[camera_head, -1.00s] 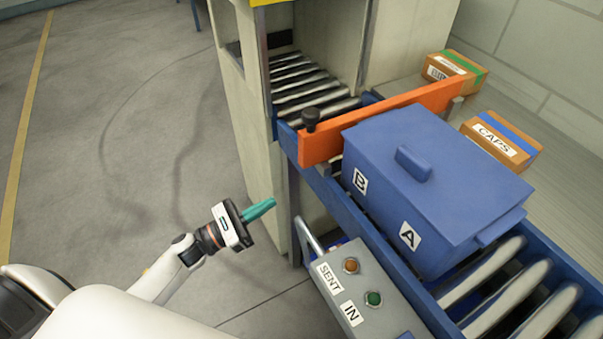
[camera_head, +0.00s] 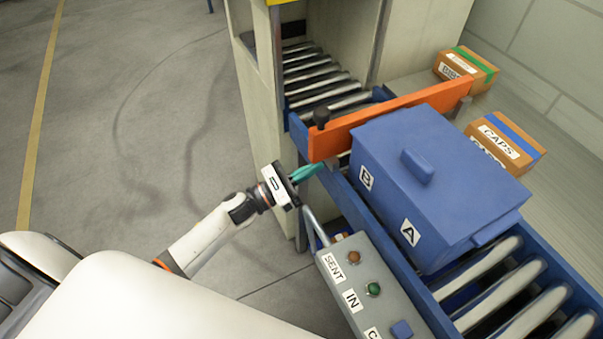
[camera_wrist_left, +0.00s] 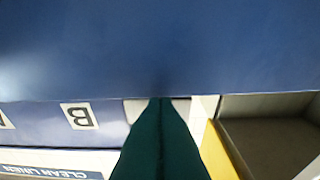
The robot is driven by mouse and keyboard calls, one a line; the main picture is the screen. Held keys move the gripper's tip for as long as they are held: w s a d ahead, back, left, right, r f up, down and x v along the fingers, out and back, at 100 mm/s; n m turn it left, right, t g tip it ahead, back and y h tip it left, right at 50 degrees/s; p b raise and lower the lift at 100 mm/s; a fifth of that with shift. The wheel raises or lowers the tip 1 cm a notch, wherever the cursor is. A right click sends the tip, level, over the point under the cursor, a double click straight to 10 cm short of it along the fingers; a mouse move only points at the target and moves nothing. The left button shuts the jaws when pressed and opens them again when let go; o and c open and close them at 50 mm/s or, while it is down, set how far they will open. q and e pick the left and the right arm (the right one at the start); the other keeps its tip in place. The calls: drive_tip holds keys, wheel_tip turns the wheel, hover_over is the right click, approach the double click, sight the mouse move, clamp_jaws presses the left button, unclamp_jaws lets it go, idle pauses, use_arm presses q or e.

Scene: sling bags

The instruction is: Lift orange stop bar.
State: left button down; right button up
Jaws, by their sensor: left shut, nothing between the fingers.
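The orange stop bar (camera_head: 390,118) lies level across the roller conveyor, in front of the machine opening. A black knob (camera_head: 321,117) stands at its left end. The blue lidded bin (camera_head: 430,185), marked A and B, stands on the rollers just in front of the bar. My left gripper (camera_head: 320,166) is shut and empty, with its green fingers just below the bar's left end, near the conveyor's side rail. In the left wrist view the shut fingers (camera_wrist_left: 160,102) point at a large blue surface; the bar cannot be made out there. My right gripper is out of view.
A grey control box (camera_head: 365,285) with buttons and a bent metal handle is just right of my left gripper. The machine housing (camera_head: 262,90) rises behind. Two cartons (camera_head: 466,68) (camera_head: 505,143) lie beyond the conveyor. The floor at left is clear.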

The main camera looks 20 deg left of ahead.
use_arm(q)
drive_tip(key=shift+r, duration=0.65)
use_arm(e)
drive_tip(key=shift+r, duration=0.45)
use_arm(q)
drive_tip(key=shift+s+r, duration=0.1)
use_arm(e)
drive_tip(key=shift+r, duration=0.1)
